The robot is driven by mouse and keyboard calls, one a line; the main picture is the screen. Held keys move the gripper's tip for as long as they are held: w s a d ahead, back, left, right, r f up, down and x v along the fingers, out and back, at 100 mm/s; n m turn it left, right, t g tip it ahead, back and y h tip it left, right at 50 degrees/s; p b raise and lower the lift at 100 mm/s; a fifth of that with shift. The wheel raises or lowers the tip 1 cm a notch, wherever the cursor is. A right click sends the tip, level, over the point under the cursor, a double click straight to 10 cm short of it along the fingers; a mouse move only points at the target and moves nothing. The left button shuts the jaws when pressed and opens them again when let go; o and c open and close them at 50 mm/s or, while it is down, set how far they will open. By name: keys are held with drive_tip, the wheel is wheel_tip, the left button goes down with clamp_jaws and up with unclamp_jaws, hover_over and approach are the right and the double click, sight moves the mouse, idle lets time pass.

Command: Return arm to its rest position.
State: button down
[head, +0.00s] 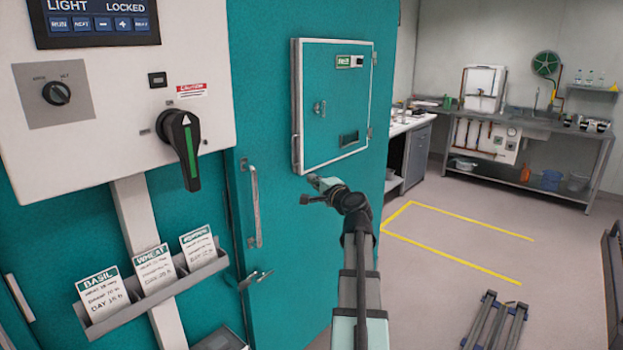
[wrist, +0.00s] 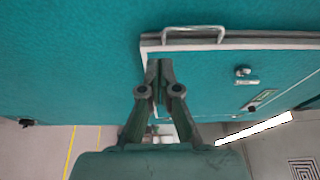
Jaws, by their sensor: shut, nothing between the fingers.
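My arm (head: 360,260) rises from the bottom middle of the head view and bends left at its top. Its end is in front of the teal chamber wall, just below the small framed hatch (head: 338,95). In the wrist view my gripper (wrist: 160,68) has its fingertips together with nothing between them. They overlap a corner of the hatch (wrist: 215,85) in that picture. I cannot tell whether they touch it. The hatch's bar handle (wrist: 194,30) shows above the fingertips.
Left are a control panel (head: 110,95) with a black rotary handle (head: 183,142), a long door handle (head: 254,205) and a card rack (head: 160,292). Open floor with a yellow outline (head: 455,262) is at right. A step-like metal frame (head: 495,322) and a far bench (head: 535,125) stand there.

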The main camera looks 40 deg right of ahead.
drive_tip(key=s+a+f+n+g+y, duration=0.3)
drive_tip(key=a+f, duration=0.6)
drive_tip(key=f, duration=0.7)
drive_tip(key=s+a+f+n+g+y, duration=0.15)
drive_tip(key=a+f+n+g, duration=0.6)
drive_tip(key=f, duration=0.95)
drive_tip(key=s+a+f+n+g+y, duration=0.2)
drive_tip(key=s+a+f+g, duration=0.1)
drive_tip(key=a+f, duration=1.05)
drive_tip(key=s+a+f+n+g, duration=0.25)
drive_tip(key=s+a+f, duration=0.25)
drive_tip(key=s+f, duration=0.25)
drive_tip(key=s+a+f+n+g, duration=0.1)
drive_tip(key=s+a+f+g, duration=0.2)
drive_tip(key=s+a+f, duration=0.45)
drive_tip(key=s+a+f+n+g, duration=0.1)
drive_tip(key=s+a+f, duration=0.2)
drive_tip(key=s, duration=0.3)
drive_tip(key=s+a+f+n+g+h, duration=0.1)
drive_tip(key=s+a+f+n+g, duration=0.1)
drive_tip(key=s, duration=0.4)
drive_tip(key=s+a+f+n+g+h, duration=0.1)
drive_tip(key=s+a+f+n+g, duration=0.1)
drive_tip(key=s+a+f, duration=0.2)
drive_tip(key=shift+s+f, duration=0.85)
drive_tip(key=shift+s, duration=0.4)
